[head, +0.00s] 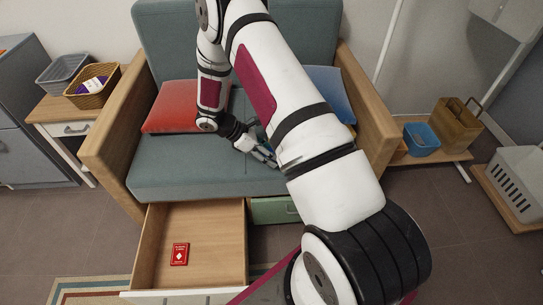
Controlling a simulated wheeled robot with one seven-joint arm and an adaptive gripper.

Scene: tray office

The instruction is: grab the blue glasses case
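My gripper (264,154) is low over the teal seat of the sofa (165,180), near the middle, pointing down and to the right. A small patch of dark blue shows at its fingers. I cannot tell whether this is the blue glasses case or part of the gripper, nor whether the fingers are open or shut. No blue glasses case can be made out clearly elsewhere. My own arm crosses the picture and hides the right part of the seat.
A red cushion (185,107) and a blue cushion (326,88) rest on the sofa. A drawer (210,225) below stands open with a red card box (180,254) in it. Baskets stand on a side table (50,110) at left. A blue bin (421,138) stands at right.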

